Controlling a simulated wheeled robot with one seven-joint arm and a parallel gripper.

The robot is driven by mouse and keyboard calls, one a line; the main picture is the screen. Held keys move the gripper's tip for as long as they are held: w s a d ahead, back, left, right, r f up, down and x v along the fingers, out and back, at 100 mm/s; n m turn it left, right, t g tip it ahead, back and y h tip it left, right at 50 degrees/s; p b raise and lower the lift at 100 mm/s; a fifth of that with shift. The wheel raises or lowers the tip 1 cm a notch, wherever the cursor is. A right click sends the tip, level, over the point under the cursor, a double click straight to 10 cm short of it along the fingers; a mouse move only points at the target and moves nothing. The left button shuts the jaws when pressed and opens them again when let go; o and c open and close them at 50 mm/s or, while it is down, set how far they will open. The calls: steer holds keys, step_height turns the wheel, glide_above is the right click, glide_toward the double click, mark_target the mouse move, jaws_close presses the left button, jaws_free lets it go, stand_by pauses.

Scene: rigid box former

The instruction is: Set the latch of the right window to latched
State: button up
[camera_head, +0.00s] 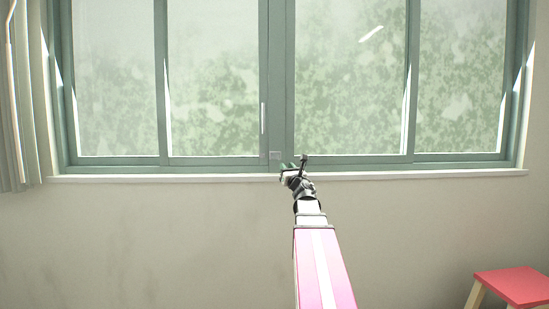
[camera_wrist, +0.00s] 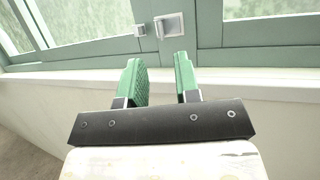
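The right window (camera_head: 350,80) has a green frame and stands shut-looking beside the left window (camera_head: 215,80). Small metal latch parts (camera_head: 273,156) show low on the central frame. In the wrist view a square plate with a lever (camera_wrist: 168,26) sits on the frame, with a smaller block (camera_wrist: 139,30) just left of it. I cannot tell whether the latch is latched. My gripper (camera_head: 292,166) is in front of the sill, just right of and below the latch in the head view. In the wrist view its green-padded fingers (camera_wrist: 160,72) are apart, empty, short of the latch.
A white sill (camera_head: 420,175) runs below the windows, under the latch and close to my fingers. A curtain (camera_head: 20,110) hangs at the far left. A red-topped stool (camera_head: 512,286) stands at the lower right. The wall below the sill is bare.

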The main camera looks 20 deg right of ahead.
mark_target(276, 157)
steer(key=x, duration=1)
steer(key=shift+w, duration=0.25)
jaws_close()
